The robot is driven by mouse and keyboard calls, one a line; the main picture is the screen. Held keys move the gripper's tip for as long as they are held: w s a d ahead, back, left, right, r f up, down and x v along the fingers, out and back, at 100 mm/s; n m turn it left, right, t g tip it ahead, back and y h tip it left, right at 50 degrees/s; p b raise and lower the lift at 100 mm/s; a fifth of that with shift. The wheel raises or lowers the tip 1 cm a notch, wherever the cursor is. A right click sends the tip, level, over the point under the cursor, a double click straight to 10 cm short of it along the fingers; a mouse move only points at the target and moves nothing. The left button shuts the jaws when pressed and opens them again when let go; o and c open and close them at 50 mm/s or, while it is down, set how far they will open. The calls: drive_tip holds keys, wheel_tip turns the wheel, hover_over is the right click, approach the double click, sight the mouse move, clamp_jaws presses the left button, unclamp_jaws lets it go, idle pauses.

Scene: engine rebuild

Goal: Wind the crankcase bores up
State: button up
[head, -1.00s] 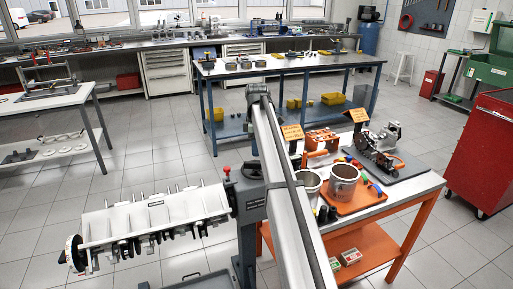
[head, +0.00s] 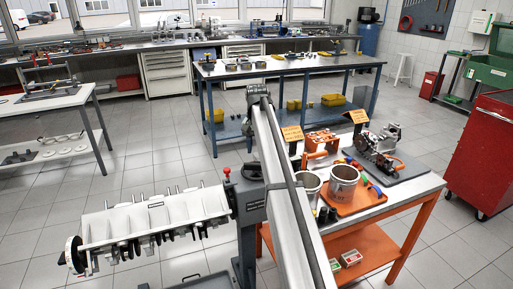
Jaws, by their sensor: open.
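The crankcase (head: 158,218) is a long pale metal casting held level at the lower left. Several thin studs stand up from its upper edge, and dark crank parts (head: 150,245) show below it. A dark-rimmed disc (head: 74,254) is at its left end. Its right end meets the grey head of a stand (head: 250,205), which has a label and a red-knobbed lever (head: 228,173). I cannot make out where the bores face. My arm crosses the foreground to the right of the stand.
An orange-legged bench (head: 400,198) at right holds two metal cylinders (head: 343,184), an orange tray and a small engine assembly (head: 375,150). A blue-legged workbench (head: 285,68) stands behind. A red cabinet (head: 487,155) is far right. The tiled floor (head: 150,165) behind the crankcase is clear.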

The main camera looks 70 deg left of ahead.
sight(257, 163)
drive_tip(key=m, duration=0.3)
drive_tip(key=shift+m, duration=0.4)
drive_tip(key=m, duration=1.2)
drive_tip(key=shift+m, duration=0.3)
drive_tip(key=shift+f, duration=3.25)
clamp_jaws()
